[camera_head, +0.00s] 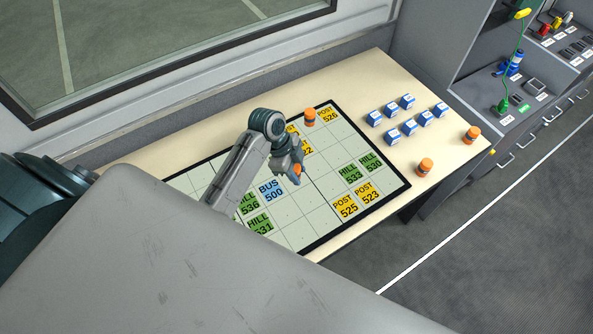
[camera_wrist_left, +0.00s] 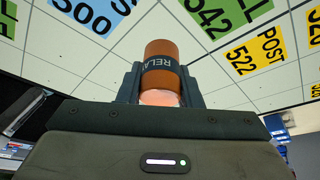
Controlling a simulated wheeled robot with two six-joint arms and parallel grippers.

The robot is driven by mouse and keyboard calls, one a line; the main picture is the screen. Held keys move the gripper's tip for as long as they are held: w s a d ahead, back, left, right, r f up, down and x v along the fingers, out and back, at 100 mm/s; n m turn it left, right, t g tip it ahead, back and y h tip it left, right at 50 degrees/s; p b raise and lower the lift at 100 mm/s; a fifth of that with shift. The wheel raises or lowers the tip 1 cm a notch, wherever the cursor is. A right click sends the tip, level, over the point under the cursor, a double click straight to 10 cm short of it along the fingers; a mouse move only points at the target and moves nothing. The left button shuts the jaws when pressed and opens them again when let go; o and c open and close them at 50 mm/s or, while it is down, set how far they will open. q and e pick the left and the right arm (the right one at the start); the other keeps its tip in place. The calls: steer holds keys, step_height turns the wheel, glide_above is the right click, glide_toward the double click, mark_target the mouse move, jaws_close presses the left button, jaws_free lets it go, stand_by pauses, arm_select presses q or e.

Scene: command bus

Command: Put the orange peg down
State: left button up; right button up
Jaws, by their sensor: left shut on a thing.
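The orange peg (camera_wrist_left: 162,50) has a dark band with the letters "RELA" showing. My left gripper (camera_head: 293,173) is shut on it, and the peg sits between both fingers in the left wrist view. In the head view only a small orange part of the held peg (camera_head: 298,169) shows. The gripper is over the middle of the gridded board (camera_head: 298,231), right of the blue "BUS 500" tile (camera_head: 271,189). I cannot tell whether the peg touches the board. My right gripper is not in view.
Another orange peg (camera_head: 310,117) stands at the board's far edge; two more (camera_head: 425,167) (camera_head: 471,134) stand on the table at right. Several blue-and-white blocks (camera_head: 409,127) sit beside the board. Green and yellow tiles lie on it. Empty cells lie toward its near edge.

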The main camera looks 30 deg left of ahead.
arm_select(q)
steer(key=shift+s, duration=0.2)
steer(key=o, duration=1)
steer(key=shift+o, duration=0.2)
steer(key=shift+r, duration=0.2)
steer(key=b+v, duration=0.3)
steer(key=v, duration=0.8)
steer(key=shift+a+r, duration=0.2)
steer(key=shift+r, duration=0.15)
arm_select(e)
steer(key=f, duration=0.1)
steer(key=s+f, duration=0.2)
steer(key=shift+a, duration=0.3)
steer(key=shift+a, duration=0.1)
